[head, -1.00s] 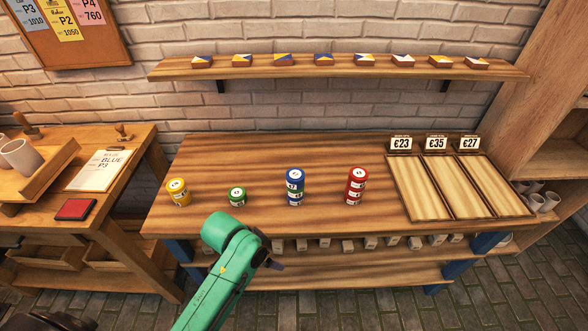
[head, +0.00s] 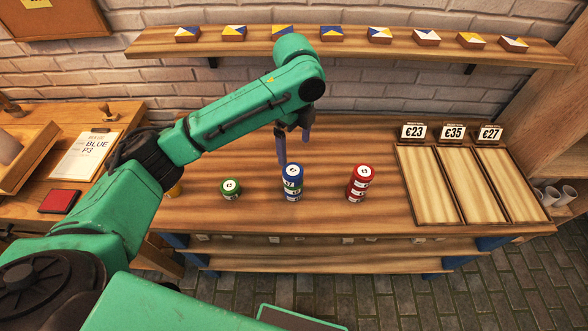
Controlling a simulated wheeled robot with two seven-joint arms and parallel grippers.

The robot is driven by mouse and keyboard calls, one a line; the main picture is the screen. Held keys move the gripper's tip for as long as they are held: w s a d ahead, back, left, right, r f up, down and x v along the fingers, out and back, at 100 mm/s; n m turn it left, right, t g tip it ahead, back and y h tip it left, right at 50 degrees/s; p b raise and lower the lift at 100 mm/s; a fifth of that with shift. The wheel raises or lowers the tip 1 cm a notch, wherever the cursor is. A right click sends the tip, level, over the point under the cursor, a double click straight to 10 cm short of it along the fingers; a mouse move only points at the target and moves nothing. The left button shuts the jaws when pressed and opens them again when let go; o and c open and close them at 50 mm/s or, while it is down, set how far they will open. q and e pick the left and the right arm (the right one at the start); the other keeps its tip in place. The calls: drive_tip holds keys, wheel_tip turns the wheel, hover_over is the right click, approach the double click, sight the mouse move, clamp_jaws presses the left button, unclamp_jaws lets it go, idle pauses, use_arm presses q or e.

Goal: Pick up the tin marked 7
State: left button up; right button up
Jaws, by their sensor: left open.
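A yellow tin (head: 174,190) is mostly hidden behind my left arm. The tins bear small numbers on white labels; I cannot read surely which one is marked 7. My left gripper (head: 293,152) is open and empty, fingers pointing down, just above and behind the blue stack in the picture. I cannot tell whether it touches the stack.
Three wooden trays (head: 429,192) with price cards stand empty at the table's right. A shelf (head: 350,48) with several painted blocks runs above. A side table at left holds an order sheet (head: 87,155) and a red pad (head: 60,201). The table between the stacks is clear.

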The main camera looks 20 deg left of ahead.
sight(293, 170)
use_arm(q)
wheel_tip(293, 170, down, 4)
drive_tip(key=shift+s+r+p, duration=0.1)
drive_tip(key=shift+s+p, duration=0.05)
drive_tip(key=shift+p, duration=0.25)
drive_tip(key=f, duration=0.2)
drive_tip(key=f+p, duration=0.1)
drive_tip(key=f, duration=0.1)
drive_tip(key=f+p, duration=0.1)
drive_tip(key=shift+a+f, duration=0.25)
drive_tip(key=shift+f, duration=0.15)
drive_tip(key=shift+s+f, duration=0.1)
drive_tip(key=shift+f, duration=0.35)
drive_tip(key=c, duration=1.5)
use_arm(e)
drive_tip(key=r, duration=0.3)
drive_tip(key=shift+s+a, duration=0.25)
drive_tip(key=shift+s, duration=0.05)
